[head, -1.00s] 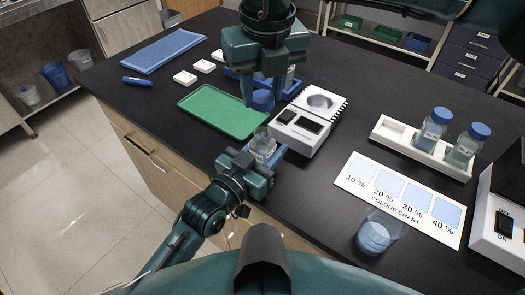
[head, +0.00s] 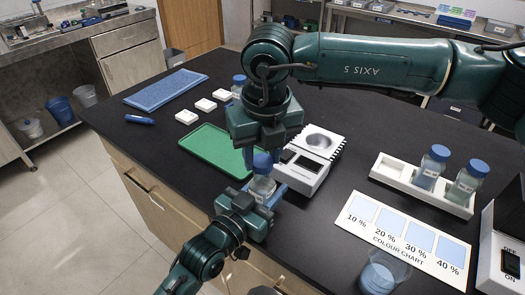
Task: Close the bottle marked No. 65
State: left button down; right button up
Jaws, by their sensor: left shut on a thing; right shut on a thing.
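A clear glass bottle (head: 262,186) with a small white label stands upright in my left gripper (head: 268,196), which is shut on it near the table's front edge. The label is too small to read. My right gripper (head: 260,158) points down from above and is shut on a blue cap (head: 263,162). The cap is right over the bottle's mouth. I cannot tell whether it rests on the neck or is screwed on, as the gripper hides part of it.
A green tray (head: 208,150) lies left of the bottle. A white scale-like device (head: 313,158) stands close on the right. A white rack (head: 392,172) holds two blue-capped bottles. A beaker (head: 383,273) stands by the colour chart (head: 358,233). Another blue-capped bottle (head: 238,84) is behind my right arm.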

aim_at(262, 192)
jog(key=shift+f, duration=0.8)
jog(key=shift+f, duration=0.6)
jog(key=m, duration=0.6)
jog(key=shift+h, duration=0.3)
jog(key=m, duration=0.4)
jog(key=shift+a+m+h, duration=0.1)
jog(key=shift+m+h, duration=0.2)
jog(key=m, duration=0.6)
jog(key=shift+g, duration=0.4)
jog(key=m, duration=0.5)
jog(key=shift+a+g+h, duration=0.1)
jog(key=shift+g+h, duration=0.2)
jog(key=shift+m, duration=1)
